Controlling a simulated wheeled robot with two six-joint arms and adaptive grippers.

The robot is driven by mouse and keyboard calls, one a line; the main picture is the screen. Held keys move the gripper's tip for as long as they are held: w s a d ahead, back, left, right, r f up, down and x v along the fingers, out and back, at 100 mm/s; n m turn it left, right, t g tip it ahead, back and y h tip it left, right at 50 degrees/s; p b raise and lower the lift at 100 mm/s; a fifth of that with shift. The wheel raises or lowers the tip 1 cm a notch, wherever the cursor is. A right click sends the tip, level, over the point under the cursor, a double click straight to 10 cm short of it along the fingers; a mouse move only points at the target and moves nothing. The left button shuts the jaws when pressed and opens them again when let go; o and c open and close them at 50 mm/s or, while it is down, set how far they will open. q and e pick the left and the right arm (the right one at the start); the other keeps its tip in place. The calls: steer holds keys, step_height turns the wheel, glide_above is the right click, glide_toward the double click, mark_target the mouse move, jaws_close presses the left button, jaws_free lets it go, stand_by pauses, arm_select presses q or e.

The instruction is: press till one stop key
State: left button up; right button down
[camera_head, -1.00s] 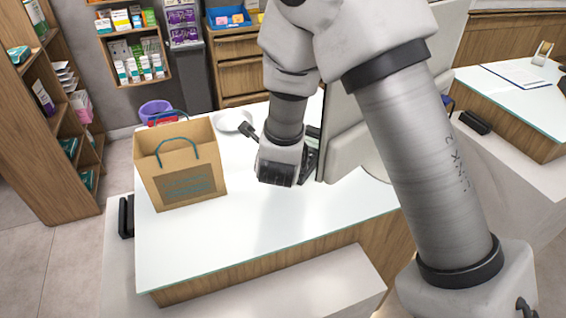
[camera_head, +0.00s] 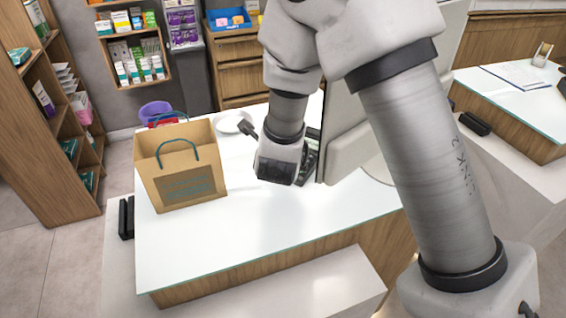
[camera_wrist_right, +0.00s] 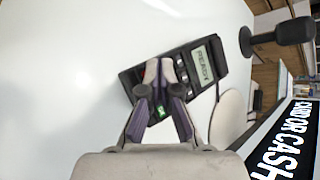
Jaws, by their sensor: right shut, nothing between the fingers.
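A dark keypad terminal (camera_wrist_right: 207,83) with a small lit display (camera_wrist_right: 204,62) lies on the white counter in the right wrist view. My right gripper (camera_wrist_right: 160,68) is shut and empty, its fingertips over the terminal's keypad. Whether the tips touch a key cannot be told. A green key (camera_wrist_right: 161,111) shows between the fingers, and a bit of red shows just left of the tips. Other keys are partly hidden by the fingers. In the head view the terminal (camera_head: 308,165) shows only in part behind my right wrist. My left gripper is not in view.
A brown paper bag (camera_head: 182,165) stands on the counter (camera_head: 235,225) left of my right wrist. A monitor (camera_head: 352,130) stands close on its right. A black stalked device (camera_wrist_right: 285,36) and a "card or cash" sign (camera_wrist_right: 285,145) are near the terminal. The counter's front is clear.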

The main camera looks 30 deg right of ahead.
steer(key=shift+w+r+p, duration=0.1)
steer(key=shift+r+p, duration=0.25)
steer(key=shift+r, duration=0.05)
steer(key=shift+s+a+r+p, duration=0.1)
steer(key=shift+a+r+p, duration=0.1)
steer(key=shift+r+p, duration=0.65)
steer(key=shift+s+a+r+p, duration=0.15)
steer(key=shift+r+p, duration=0.25)
steer(key=shift+r, duration=0.85)
